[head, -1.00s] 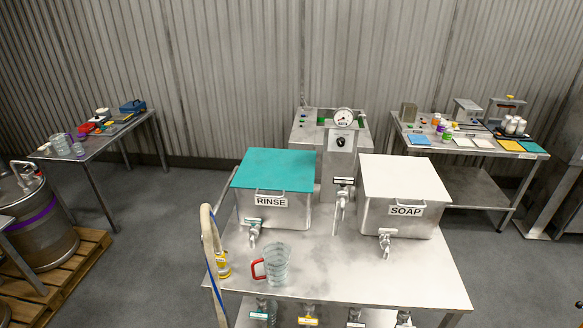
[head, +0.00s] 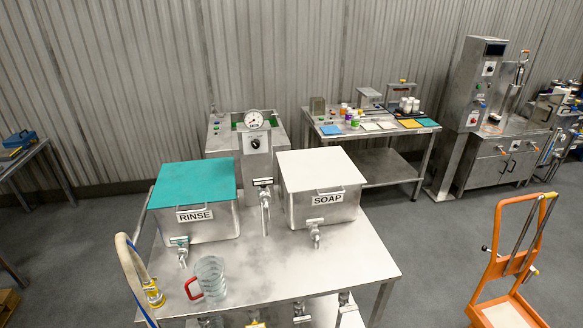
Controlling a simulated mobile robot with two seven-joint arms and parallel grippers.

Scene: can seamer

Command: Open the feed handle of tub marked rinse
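The tub marked RINSE (head: 197,200), with a teal lid, stands on the left of the steel table. Its feed handle (head: 179,240) is a small teal-topped lever on the tap at the tub's lower front. Whether the tap is open cannot be told at this size. The tub marked SOAP (head: 320,190), with a white lid, stands to its right with its own tap (head: 315,232). Neither of my grippers shows in the head view.
A clear jug (head: 211,276) with a red handle stands on the steel table (head: 345,262), in front of the rinse tub. A hose (head: 130,262) loops at the left edge. An orange hand truck (head: 515,262) stands at right. Floor between is clear.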

